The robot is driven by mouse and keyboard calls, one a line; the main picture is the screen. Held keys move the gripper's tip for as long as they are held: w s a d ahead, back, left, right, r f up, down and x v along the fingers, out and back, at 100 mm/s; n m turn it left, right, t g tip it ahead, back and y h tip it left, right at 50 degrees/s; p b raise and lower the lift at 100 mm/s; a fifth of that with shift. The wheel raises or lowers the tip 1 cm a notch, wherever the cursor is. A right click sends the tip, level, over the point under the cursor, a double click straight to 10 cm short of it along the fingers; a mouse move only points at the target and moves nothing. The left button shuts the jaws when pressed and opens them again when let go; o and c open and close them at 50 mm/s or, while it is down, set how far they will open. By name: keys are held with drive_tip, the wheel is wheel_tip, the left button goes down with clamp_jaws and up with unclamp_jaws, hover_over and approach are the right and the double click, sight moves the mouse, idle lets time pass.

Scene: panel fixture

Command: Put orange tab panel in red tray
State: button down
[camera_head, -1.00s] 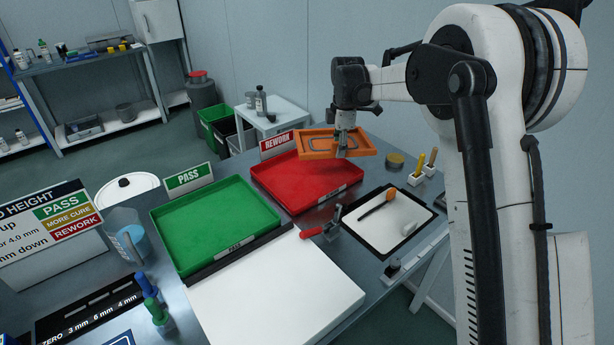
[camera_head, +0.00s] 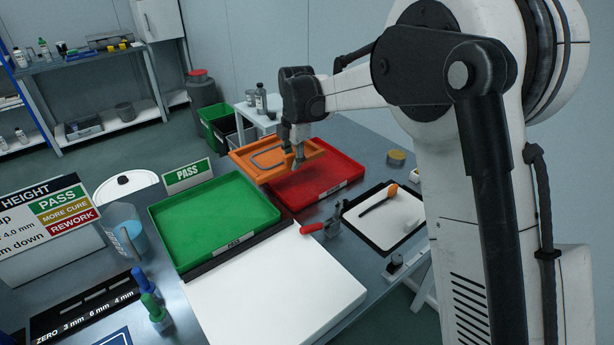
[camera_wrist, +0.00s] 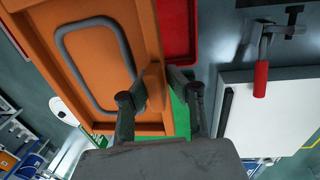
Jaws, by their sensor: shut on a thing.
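The orange tab panel (camera_head: 262,162) is a flat orange piece with a raised rim and a grey loop on its face. My gripper (camera_head: 298,160) is shut on the panel near its right end and holds it over the back left part of the red tray (camera_head: 330,187). In the wrist view the panel (camera_wrist: 140,30) fills the left side, with the gripper fingers (camera_wrist: 160,95) at its edge. Part of the red tray (camera_wrist: 178,30) shows beside it. The panel hides the tray's back left corner. I cannot tell the gap between panel and tray.
The green tray (camera_head: 215,220) with a PASS sign (camera_head: 188,176) stands to the left. A white board (camera_head: 275,295) lies in front. A red-handled clamp (camera_head: 320,229) stands near the red tray's front edge. The red tray's right part is clear.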

hover_over(322, 184)
wheel_tip(322, 184, down, 7)
drive_tip(key=shift+s+d+b, duration=0.1)
drive_tip(key=shift+b, duration=0.3)
drive_tip(key=shift+f, duration=2.05)
drive_tip(key=shift+f, duration=0.1)
drive_tip(key=c, duration=1.7)
unclamp_jaws()
drive_tip(key=r, duration=0.8)
drive_tip(key=s+d+r, duration=0.1)
drive_tip(key=r, duration=0.3)
drive_tip(key=shift+r+p, duration=0.15)
drive_tip(key=shift+p, duration=0.15)
